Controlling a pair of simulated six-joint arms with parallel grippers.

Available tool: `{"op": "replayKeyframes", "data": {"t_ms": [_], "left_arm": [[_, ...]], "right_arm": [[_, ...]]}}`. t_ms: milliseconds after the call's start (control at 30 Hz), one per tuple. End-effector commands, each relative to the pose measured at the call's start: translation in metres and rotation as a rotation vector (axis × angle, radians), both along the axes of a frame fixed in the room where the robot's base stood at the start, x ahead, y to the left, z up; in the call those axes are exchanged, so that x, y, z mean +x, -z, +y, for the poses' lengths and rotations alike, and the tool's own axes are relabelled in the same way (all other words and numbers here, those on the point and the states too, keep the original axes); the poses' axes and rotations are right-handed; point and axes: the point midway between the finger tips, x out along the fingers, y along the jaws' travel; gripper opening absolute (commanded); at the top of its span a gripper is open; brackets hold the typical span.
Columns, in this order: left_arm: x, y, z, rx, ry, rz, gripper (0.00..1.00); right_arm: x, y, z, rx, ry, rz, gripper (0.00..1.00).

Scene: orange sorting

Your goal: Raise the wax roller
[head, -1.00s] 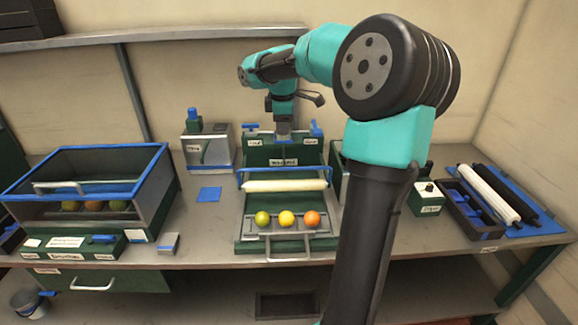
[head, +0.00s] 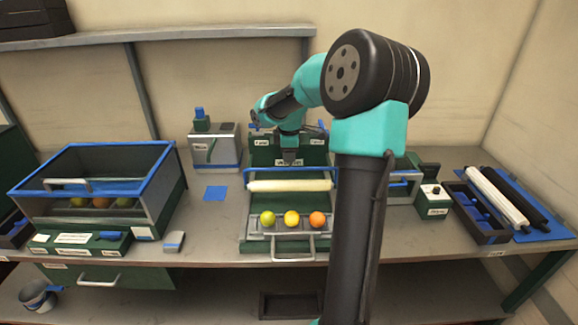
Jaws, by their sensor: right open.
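The wax roller (head: 289,186) is a cream cylinder lying level across the green and grey wax unit. A blue frame (head: 248,176) with a bar runs around and just behind it. My right gripper (head: 290,161) points down behind the middle of the roller, close to the blue bar and in front of the unit's label. It is open and looks empty; its fingertips are small, and I cannot tell whether they touch the bar. My left gripper is not in view.
Three fruits, a yellow-green one (head: 267,218), a yellow one (head: 291,219) and an orange one (head: 317,219), sit in a row before the roller. A blue-rimmed bin (head: 160,170) stands left. Spare rollers (head: 498,196) lie right. Bench around the blue square (head: 215,193) is clear.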

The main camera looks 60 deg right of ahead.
Motion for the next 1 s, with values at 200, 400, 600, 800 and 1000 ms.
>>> {"op": "replayKeyframes", "data": {"t_ms": [200,400,600,800,1000], "left_arm": [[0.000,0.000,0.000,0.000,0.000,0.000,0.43],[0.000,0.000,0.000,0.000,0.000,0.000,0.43],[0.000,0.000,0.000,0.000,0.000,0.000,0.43],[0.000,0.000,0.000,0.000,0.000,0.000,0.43],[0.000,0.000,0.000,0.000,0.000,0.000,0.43]], "right_arm": [[0.003,0.037,-0.006,0.002,0.001,0.002,0.40],[0.006,0.056,-0.009,0.002,0.001,0.001,0.40],[0.006,0.061,-0.010,0.001,0.001,0.000,0.40],[0.006,0.060,-0.010,0.000,0.001,0.000,0.36],[0.006,0.060,-0.010,0.000,0.001,0.000,0.17]]}}
